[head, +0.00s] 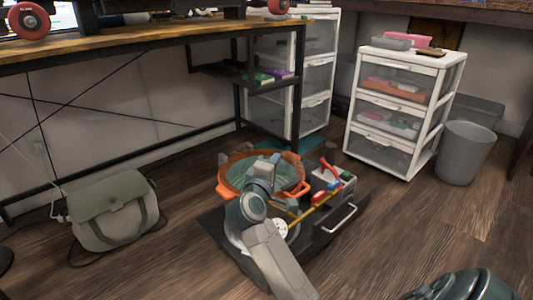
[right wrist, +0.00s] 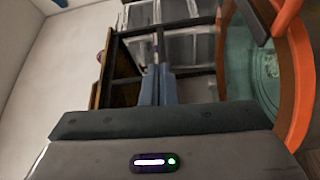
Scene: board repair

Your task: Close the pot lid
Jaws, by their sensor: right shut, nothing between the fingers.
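The orange pot (head: 232,160) sits on a low dark unit on the floor, with its round rim facing up and a teal surface inside. Its orange rim also shows at the right of the right wrist view (right wrist: 302,65), with a teal, glass-like area inside it. I cannot clearly tell the lid from the pot. My right gripper (head: 271,160) is over the pot in the head view and hides part of it. Its fingers (right wrist: 158,85) are shut and empty, to the left of the orange rim in the wrist view. My left gripper is not in view.
The low dark unit (head: 335,228) has a silver handle and small coloured items beside the pot. A green bag (head: 112,210) lies on the left floor. A white drawer unit (head: 400,110) and grey bin (head: 465,153) stand behind. A wooden desk (head: 150,48) spans the back left.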

